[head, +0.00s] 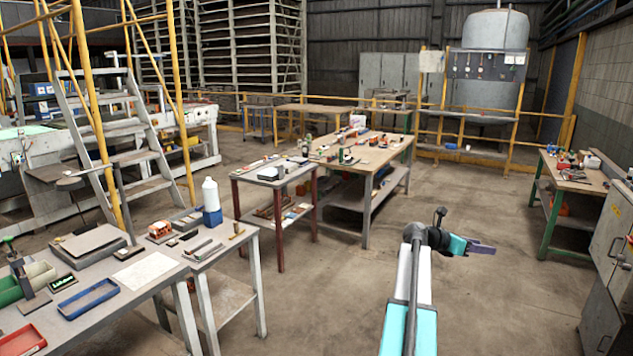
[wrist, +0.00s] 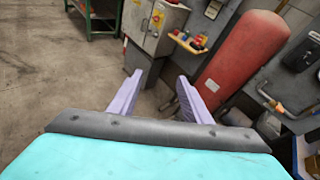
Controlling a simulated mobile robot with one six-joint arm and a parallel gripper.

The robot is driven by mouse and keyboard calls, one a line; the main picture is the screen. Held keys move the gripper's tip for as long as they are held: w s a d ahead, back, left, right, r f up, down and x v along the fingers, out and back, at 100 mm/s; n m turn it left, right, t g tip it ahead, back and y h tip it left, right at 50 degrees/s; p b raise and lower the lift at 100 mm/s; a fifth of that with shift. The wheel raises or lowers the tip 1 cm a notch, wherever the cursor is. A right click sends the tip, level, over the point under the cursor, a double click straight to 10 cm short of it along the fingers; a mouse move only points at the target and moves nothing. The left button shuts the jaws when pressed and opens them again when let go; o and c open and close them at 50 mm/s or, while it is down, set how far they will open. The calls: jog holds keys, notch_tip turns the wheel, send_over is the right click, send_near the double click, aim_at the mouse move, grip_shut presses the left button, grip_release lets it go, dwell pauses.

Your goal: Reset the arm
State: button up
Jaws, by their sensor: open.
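My gripper (head: 482,248) shows in the head view at the end of my arm, right of the middle, pointing right over bare floor. In the wrist view my gripper (wrist: 158,95) has its two pale purple fingers apart, with nothing between them but floor and the foot of a cabinet behind. The gripper is open and empty, and it touches nothing that I can see. My arm stretches up from the bottom of the head view.
A grey cabinet (head: 608,240) and a green-legged bench (head: 575,172) stand at the right. A red tank (wrist: 238,62) stands near the wall in the wrist view. Work tables (head: 362,152) with tools fill the left and middle. The concrete floor (head: 490,290) around my gripper is clear.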

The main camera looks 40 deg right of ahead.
jog(key=w+a+f+n+t+y+b, duration=0.1)
jog(key=w+a+f+t, duration=0.1)
jog(key=w+a+f, duration=0.8)
jog(key=w+a+f+n+t, duration=0.2)
jog(key=w+a+f, duration=0.5)
jog(key=w+f, duration=0.4)
jog(key=w+a+f+t+y+b, duration=0.1)
jog(key=w+a+f+y, duration=0.1)
jog(key=a+f, duration=1)
jog(key=w+a+f+y+b, duration=0.1)
jog(key=w+a+f, duration=0.2)
jog(key=a+f, duration=0.85)
jog(key=s+a+f+m+y, duration=0.1)
jog(key=s+a+f, duration=0.25)
jog(key=a, duration=0.45)
jog(key=s+a+f+y+b, duration=0.1)
jog(key=s+a+f, duration=0.2)
jog(key=a+f, duration=0.35)
jog(key=s+a+f+m+y, duration=0.1)
jog(key=s+a+f, duration=0.2)
jog(key=a, duration=0.7)
jog(key=s+a+f+m+g+y, duration=0.3)
jog(key=s+a+m+y, duration=0.2)
jog(key=s+a+m, duration=1)
jog(key=shift+s+a+g+y, duration=0.3)
jog(key=shift+s+a, duration=0.25)
jog(key=shift+s, duration=0.1)
jog(key=shift+f, duration=0.1)
jog(key=shift+c, duration=0.4)
